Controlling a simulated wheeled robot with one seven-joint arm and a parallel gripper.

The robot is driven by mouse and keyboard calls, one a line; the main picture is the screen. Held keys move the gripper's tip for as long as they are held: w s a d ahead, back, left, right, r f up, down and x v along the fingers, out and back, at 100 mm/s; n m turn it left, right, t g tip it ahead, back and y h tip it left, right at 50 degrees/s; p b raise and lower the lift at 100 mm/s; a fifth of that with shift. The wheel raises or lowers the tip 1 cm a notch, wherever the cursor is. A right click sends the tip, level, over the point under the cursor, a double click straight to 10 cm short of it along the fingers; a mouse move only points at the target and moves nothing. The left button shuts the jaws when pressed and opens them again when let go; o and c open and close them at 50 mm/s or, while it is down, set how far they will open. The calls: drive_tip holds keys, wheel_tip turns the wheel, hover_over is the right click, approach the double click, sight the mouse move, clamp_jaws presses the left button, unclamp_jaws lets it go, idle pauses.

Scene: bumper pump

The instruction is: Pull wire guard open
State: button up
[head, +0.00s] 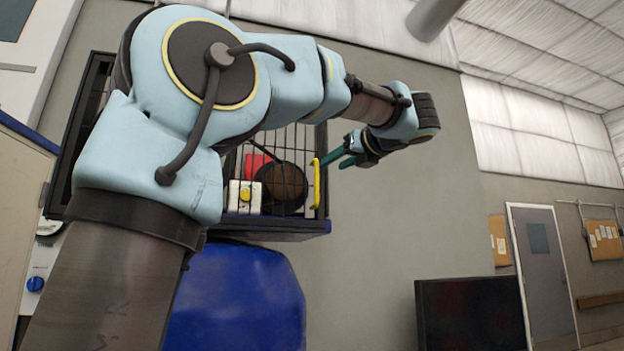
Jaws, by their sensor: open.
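The wire guard (300,140) is a dark-framed cage of thin bars on the wall, above a blue rounded body. A yellow handle (317,184) stands upright at its right edge. The guard looks closed, though my arm hides much of its left and upper part. Behind the bars I see a red part, a dark round part and a white box with a yellow knob (246,194). My gripper (335,160) has teal fingers that point left at the handle's upper part. It is open and close to the handle; I cannot tell whether it touches.
The blue body (240,300) bulges out below the guard. A black panel (470,314) stands at the lower right, with a grey door (543,270) beyond it. A cabinet edge (25,190) is at the far left.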

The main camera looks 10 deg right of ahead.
sight(318, 173)
drive_tip(key=p+x, duration=0.3)
drive_tip(key=x, duration=0.5)
drive_tip(key=shift+w+a+r, duration=0.1)
drive_tip(key=shift+w+r, duration=0.05)
drive_tip(key=shift+w, duration=0.2)
drive_tip(key=shift+p+x, duration=0.3)
drive_tip(key=shift+x, duration=0.5)
clamp_jaws()
idle(0.3)
